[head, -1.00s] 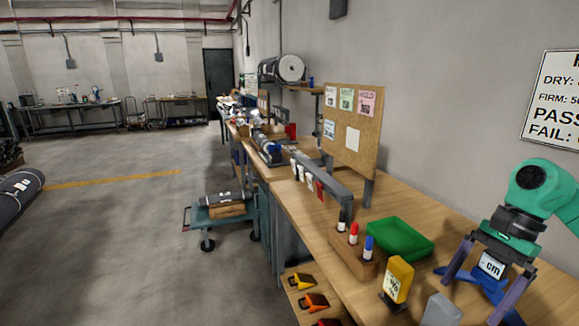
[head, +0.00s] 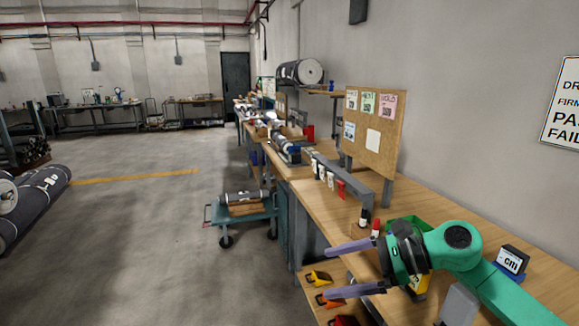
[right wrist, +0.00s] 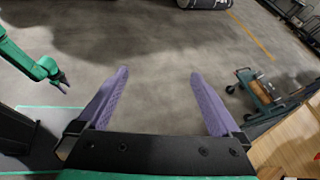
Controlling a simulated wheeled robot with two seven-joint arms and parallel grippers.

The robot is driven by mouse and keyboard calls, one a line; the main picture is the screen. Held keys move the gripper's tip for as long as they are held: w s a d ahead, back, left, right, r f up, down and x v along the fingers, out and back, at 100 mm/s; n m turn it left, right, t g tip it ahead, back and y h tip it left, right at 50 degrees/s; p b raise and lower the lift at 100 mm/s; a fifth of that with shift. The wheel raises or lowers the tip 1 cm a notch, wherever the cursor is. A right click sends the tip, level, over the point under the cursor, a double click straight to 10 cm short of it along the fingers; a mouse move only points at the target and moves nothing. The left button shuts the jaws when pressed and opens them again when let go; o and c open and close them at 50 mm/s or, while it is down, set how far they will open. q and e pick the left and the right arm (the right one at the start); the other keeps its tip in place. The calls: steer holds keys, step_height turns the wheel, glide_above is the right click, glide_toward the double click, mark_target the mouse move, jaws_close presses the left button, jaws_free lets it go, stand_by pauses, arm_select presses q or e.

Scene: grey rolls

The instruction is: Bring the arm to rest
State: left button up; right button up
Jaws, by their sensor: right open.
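My right gripper (head: 328,272) is open and empty in the head view. Its two purple fingers point left, past the workbench's front edge, and the arm reaches over the bench from the lower right. The left arm is not in the head view.
On the workbench (head: 420,212) a "cm" display (head: 512,260) stands right of my right arm. A green tray (head: 408,223), a red marker (head: 376,227) and a yellow device (head: 419,284) are close to or partly behind the gripper. A cart (head: 241,214) stands on open floor.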

steer(key=w+a+r+m+t+y, duration=0.3)
steer(key=a+r+m+t+y, duration=0.25)
steer(key=m, duration=0.45)
steer(key=w+d+f+m+t+h, duration=0.3)
steer(key=d+m+t+h, duration=0.55)
steer(key=m, duration=1.05)
steer(key=s+d+f+m+g+h, duration=0.1)
steer(key=s+d+f+m+h, duration=0.1)
steer(key=d+f+m+h, duration=0.3)
steer(key=s+d+f+m+g+h, duration=0.15)
steer(key=f+m+h, duration=0.25)
steer(key=f+m, duration=0.4)
steer(key=s+d+f+m+g, duration=0.2)
steer(key=s+f+m+g, duration=0.35)
steer(key=s+f, duration=0.45)
steer(key=s+d+f+m+g, duration=0.2)
steer(key=s+f+m+g, duration=0.4)
steer(key=s, duration=0.5)
step_height(320, 180, down, 24)
steer(key=s+r+n+g, duration=0.1)
steer(key=s+n, duration=0.1)
steer(key=s, duration=0.1)
steer(key=s+d+f+g, duration=0.1)
steer(key=s+d+f, duration=0.1)
steer(key=s+f, duration=1.2)
steer(key=shift+s+d+f+h, duration=0.3)
steer(key=shift+s+d, duration=0.1)
steer(key=shift+s, duration=0.75)
